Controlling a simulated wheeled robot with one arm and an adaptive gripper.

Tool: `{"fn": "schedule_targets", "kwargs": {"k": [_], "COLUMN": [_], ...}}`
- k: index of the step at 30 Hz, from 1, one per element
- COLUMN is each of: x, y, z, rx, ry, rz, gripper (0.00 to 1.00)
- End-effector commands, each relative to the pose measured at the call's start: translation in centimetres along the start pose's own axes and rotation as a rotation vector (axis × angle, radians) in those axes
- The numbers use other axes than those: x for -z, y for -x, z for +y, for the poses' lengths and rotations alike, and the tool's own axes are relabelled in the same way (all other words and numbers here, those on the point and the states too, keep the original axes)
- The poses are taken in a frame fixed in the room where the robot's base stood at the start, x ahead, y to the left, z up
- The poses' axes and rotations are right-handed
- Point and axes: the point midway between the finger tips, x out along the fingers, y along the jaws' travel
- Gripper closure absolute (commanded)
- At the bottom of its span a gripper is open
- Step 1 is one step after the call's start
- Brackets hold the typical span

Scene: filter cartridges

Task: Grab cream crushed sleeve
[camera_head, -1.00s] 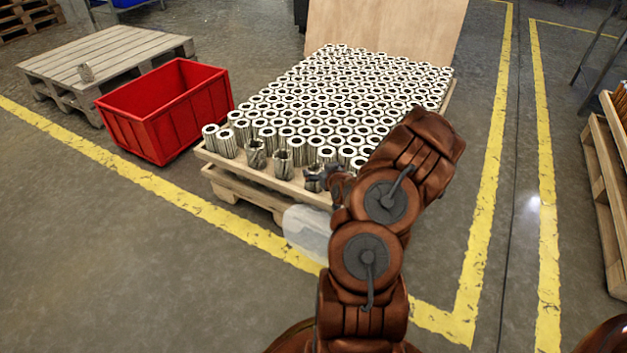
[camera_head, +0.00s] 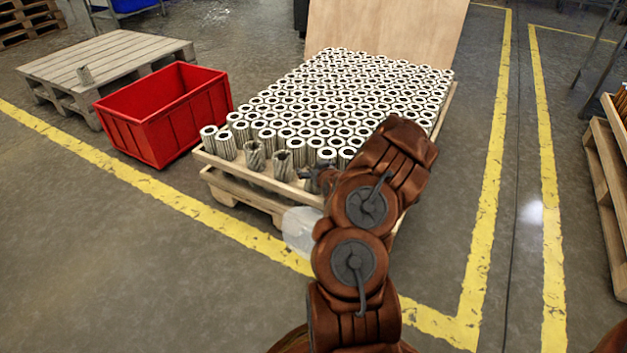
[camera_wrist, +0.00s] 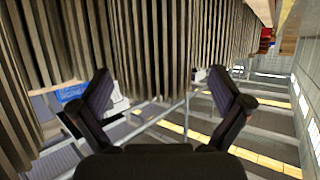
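Two dented, darker cream sleeves stand at the front edge of the loaded pallet in the head view: one crushed sleeve (camera_head: 254,154) and, to its right, another (camera_head: 282,164). My gripper (camera_head: 316,177) is just right of the second one, low at the pallet's front edge and partly hidden by my arm. In the wrist view my gripper (camera_wrist: 160,82) has its fingers spread apart. A pleated sleeve (camera_wrist: 152,45) fills the space between and beyond the fingertips. I see no clear finger contact, and cannot tell which sleeve it is.
Rows of upright pleated cartridges (camera_head: 340,100) cover the pallet (camera_head: 240,187), with a plywood board (camera_head: 385,30) behind. A red crate (camera_head: 165,112) stands at left. The floor in front is clear.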

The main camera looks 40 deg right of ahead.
Motion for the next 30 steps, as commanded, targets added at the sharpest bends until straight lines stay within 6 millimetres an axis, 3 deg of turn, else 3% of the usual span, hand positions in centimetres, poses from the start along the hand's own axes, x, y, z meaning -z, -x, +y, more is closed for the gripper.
{"fn": "schedule_targets", "kwargs": {"k": [2,16,25,30], "x": [0.0,0.0,0.2,1.5], "y": [0.0,0.0,0.1,0.6], "z": [0.0,0.0,0.0,0.1], "rx": [0.000,0.000,0.000,-0.001], "ry": [0.000,0.000,0.000,0.000], "rz": [0.000,0.000,0.000,0.001], "gripper": [0.08,0.57,0.58,0.58]}}
